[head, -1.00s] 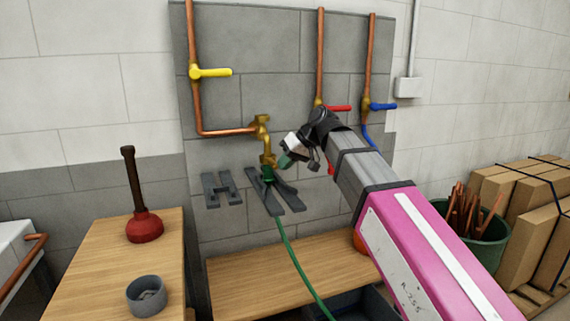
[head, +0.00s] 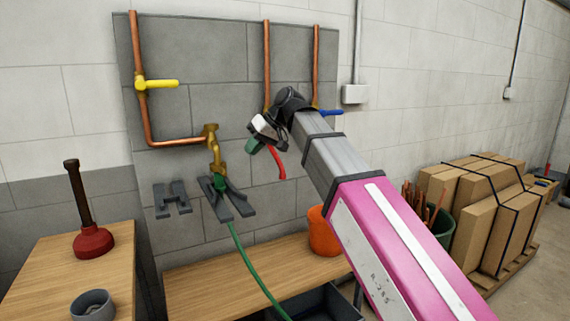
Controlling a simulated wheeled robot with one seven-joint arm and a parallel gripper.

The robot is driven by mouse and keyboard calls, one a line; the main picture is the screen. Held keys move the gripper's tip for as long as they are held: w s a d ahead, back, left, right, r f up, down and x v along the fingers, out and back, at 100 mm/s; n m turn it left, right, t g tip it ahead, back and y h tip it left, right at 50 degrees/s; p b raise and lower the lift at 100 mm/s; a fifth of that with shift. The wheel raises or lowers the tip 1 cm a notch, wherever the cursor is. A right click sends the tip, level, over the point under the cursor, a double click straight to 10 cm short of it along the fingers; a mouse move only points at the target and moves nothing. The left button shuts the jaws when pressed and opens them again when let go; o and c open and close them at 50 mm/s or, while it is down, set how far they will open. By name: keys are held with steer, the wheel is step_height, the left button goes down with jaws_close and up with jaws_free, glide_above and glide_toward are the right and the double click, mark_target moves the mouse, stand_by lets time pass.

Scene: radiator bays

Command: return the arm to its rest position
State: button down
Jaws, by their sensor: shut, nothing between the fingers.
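My arm, with a pink and white forearm, reaches up from the lower right in the head view. My gripper (head: 254,146) is shut and empty, with green at its tip, pointing down and left. It is in front of the grey wall panel, to the right of the brass tap (head: 212,140) and apart from it in the picture. A green hose (head: 245,255) hangs from the tap's outlet, by a dark grey forked bracket (head: 217,200). A curved red piece (head: 279,163) shows just under my wrist; its upper end is hidden.
Copper pipes with a yellow lever (head: 160,84) and a blue lever (head: 330,112) run up the panel. A bench (head: 205,283) with an orange bucket (head: 322,232) is below. A plunger (head: 93,240) stands left. Strapped boxes (head: 490,210) and a green bin (head: 443,225) are right.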

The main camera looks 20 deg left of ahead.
steer(key=w+d+f+m+t+h, duration=0.1)
steer(key=w+d+f+m+h, duration=0.15)
steer(key=w+d+f, duration=0.75)
steer(key=w+d+f+m+t+h, duration=0.1)
steer(key=d+f+m, duration=0.3)
steer(key=d+f, duration=1.25)
steer(key=s+d+f+m+h, duration=0.2)
steer(key=s+d+f, duration=0.2)
steer(key=d+f, duration=0.8)
steer(key=s+d+f+m+h, duration=0.2)
steer(key=s+d+f+m, duration=0.1)
steer(key=d+f, duration=0.9)
steer(key=shift+s+d+f, duration=0.4)
steer(key=shift+s+f, duration=0.45)
steer(key=shift+f, duration=0.05)
